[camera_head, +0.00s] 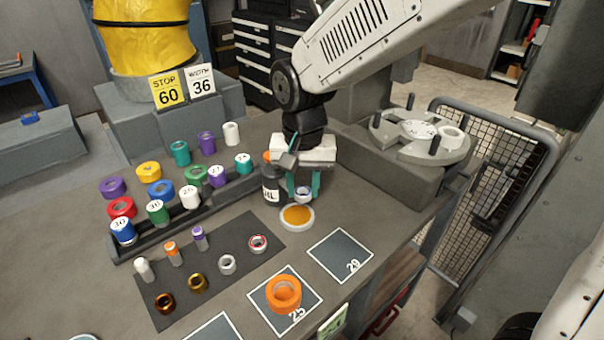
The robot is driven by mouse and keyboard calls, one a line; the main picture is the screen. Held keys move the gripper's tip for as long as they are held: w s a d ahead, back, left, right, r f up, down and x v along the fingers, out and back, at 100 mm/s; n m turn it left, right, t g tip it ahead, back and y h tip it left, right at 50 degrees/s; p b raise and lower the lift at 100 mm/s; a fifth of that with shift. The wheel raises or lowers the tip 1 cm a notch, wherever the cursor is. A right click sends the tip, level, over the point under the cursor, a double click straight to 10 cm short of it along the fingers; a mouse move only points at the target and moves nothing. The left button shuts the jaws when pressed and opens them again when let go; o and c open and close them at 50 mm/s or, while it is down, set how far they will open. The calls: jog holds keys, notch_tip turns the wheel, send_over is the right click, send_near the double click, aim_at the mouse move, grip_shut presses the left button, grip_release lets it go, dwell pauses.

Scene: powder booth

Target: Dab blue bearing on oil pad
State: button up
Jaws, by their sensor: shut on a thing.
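My gripper (303,188) points down with its teal fingers shut on a small ring, the blue bearing (303,195). The fingers partly cover the bearing, and its blue colour shows only faintly. The oil pad (297,217) is a round, pale-rimmed dish with an amber surface on the bench. The bearing shows at the far edge of the oil pad in the picture. I cannot tell whether it touches the pad or hangs above it.
A dark oil bottle (271,184) stands close to the left of my gripper. A dark mat (210,268) holds several small rings and plugs. An orange ring (284,293) lies on the square marked 25; square 29 (340,255) is empty.

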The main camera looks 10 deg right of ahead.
aim_at(302, 218)
notch_tip(302, 218, down, 4)
jog(key=shift+a+r, duration=0.15)
jog(key=shift+r, duration=0.05)
jog(key=shift+f, duration=0.7)
jog(key=shift+s+f, duration=0.1)
jog(key=shift+f, duration=0.55)
dwell(0.8)
jog(key=shift+r, duration=0.1)
jog(key=shift+r, duration=3.45)
